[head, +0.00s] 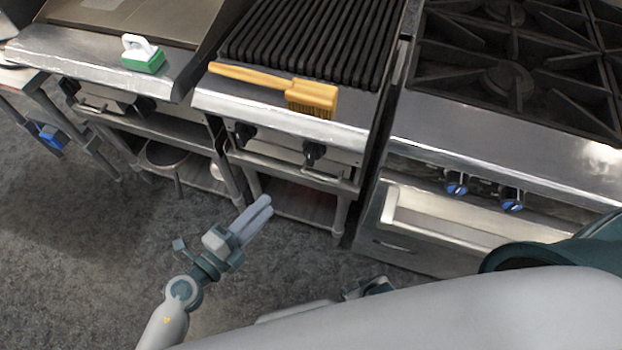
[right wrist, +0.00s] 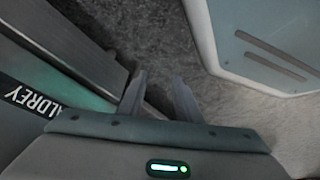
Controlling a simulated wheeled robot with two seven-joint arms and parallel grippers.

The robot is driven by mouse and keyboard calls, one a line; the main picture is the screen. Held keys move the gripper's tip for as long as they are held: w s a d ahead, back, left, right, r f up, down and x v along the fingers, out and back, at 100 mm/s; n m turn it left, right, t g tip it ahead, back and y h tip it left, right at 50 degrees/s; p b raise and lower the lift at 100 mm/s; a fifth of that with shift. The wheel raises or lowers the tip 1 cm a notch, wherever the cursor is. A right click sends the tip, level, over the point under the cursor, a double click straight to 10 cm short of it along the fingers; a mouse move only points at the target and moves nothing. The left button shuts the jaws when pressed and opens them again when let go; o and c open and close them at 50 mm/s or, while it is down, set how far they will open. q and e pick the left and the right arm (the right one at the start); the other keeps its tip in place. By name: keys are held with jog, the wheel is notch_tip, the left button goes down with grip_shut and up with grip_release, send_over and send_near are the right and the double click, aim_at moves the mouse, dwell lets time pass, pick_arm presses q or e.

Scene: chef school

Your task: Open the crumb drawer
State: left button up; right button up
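On the range at the right of the head view, a long drawer (head: 450,232) sits below the blue-marked knobs. Its pale interior and left side wall show, so it stands at least partly out; my right arm hides its right part. My right gripper (right wrist: 160,92) is open and empty in the right wrist view, beside a dark panel with lettering (right wrist: 30,98) and a metal edge (right wrist: 75,45). In the head view my right arm covers most of the right hand. My left gripper (head: 262,208) has its fingers together, empty, over the floor before the grill.
A ribbed grill (head: 310,40) carries an orange brush (head: 310,95) on its front ledge. Black burner grates (head: 510,75) top the range. Open floor (head: 80,250) lies at lower left.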

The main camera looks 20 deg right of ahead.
pick_arm(q)
jog(key=shift+s+d+f+m+g, duration=0.3)
jog(key=shift+s+f+m+g, duration=0.15)
jog(key=shift+f, duration=0.2)
jog(key=shift+s+d+f+m+g, duration=0.3)
jog(key=shift+s+f+m+g, duration=0.15)
jog(key=shift+f, duration=0.15)
pick_arm(e)
jog(key=shift+s+f, duration=0.3)
jog(key=shift+f, duration=0.3)
